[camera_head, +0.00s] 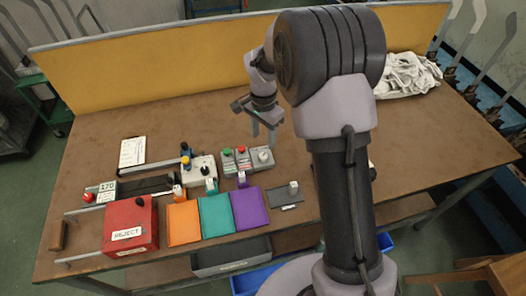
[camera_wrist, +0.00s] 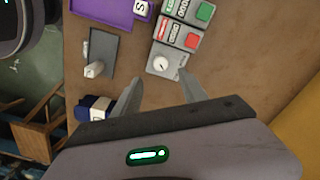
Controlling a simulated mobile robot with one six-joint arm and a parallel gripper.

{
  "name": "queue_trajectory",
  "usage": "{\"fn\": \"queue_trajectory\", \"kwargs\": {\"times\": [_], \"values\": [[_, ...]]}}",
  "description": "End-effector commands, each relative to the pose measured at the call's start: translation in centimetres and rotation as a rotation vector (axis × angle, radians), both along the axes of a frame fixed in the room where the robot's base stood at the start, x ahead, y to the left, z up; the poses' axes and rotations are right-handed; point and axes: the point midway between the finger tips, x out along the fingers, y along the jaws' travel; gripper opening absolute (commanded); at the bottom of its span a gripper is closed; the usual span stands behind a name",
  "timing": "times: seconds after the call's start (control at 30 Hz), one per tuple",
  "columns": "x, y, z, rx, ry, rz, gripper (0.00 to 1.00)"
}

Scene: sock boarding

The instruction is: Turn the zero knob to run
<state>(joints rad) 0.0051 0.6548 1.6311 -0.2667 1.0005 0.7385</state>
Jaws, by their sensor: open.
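A white round knob (camera_wrist: 161,63) sits on a small grey box (camera_wrist: 170,52) at the end of a row of control boxes in the wrist view. In the head view the same pale knob (camera_head: 264,155) is at the right end of that row. I cannot read its markings or its setting. My gripper (camera_wrist: 159,78) is open and empty, its two fingers pointing toward the knob, which lies between and just beyond the tips in the picture. In the head view my gripper (camera_head: 263,138) hangs just behind the knob, apparently above the table and apart from it.
Boxes with a red button (camera_wrist: 192,41) and a green button (camera_wrist: 204,12) adjoin the knob. A dark grey tray (camera_wrist: 102,52) with a pale upright piece lies nearby. A beige box with a black knob (camera_head: 205,170) and a red reject bin (camera_head: 131,224) stand left. The rear table is mostly clear.

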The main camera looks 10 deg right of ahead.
Motion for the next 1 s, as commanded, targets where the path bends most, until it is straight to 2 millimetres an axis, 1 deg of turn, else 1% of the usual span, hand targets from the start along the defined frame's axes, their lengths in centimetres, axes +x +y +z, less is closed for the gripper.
{"fn": "queue_trajectory", "kwargs": {"times": [0.03,0.1,0.2,0.3,0.43,0.67,0.7,0.73,0.93,0.97,1.0], "values": [[-0.1,0.0,-2.1,0.0,0.004,0.001,0.5],[-0.1,0.0,-4.1,-0.001,0.003,0.001,0.5],[-0.1,0.0,-6.4,0.0,0.001,0.001,0.5],[0.0,0.0,-7.9,0.0,0.0,0.001,0.5],[0.0,0.0,-8.8,0.0,0.0,0.001,0.5],[0.0,0.0,-8.8,0.0,-0.001,0.001,0.5],[0.0,0.0,-8.8,0.0,-0.001,0.001,0.48],[0.0,0.0,-8.8,0.0,-0.001,0.001,0.42],[0.0,0.0,-8.8,0.0,-0.001,0.001,0.03],[0.0,0.0,-8.8,0.0,-0.001,0.001,0.0],[0.0,0.0,-8.8,0.0,-0.001,0.001,0.0]]}}
